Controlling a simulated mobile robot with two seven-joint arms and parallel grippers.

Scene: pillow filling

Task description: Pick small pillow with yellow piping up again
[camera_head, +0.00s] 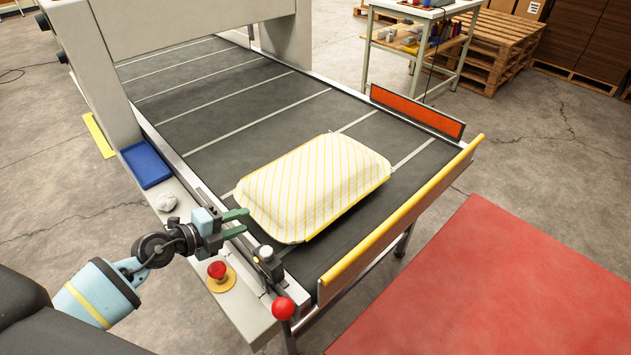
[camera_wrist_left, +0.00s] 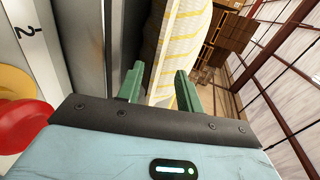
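The small pillow (camera_head: 315,185) is white with yellow stripes and yellow piping. It lies on the dark conveyor belt (camera_head: 230,110) near the yellow end bar. My left gripper (camera_head: 240,223) is at the pillow's near left side, over the belt's edge rail. In the left wrist view its green fingers (camera_wrist_left: 158,88) are spread apart, with the edge of the pillow (camera_wrist_left: 182,50) just ahead of and partly between them. I cannot tell whether a finger touches the cloth. My right gripper is not in view.
A red knob (camera_head: 283,308) on a lever and a red button (camera_head: 217,270) stand close to my left gripper. A yellow bar (camera_head: 405,210) and an orange panel (camera_head: 417,111) edge the belt's end.

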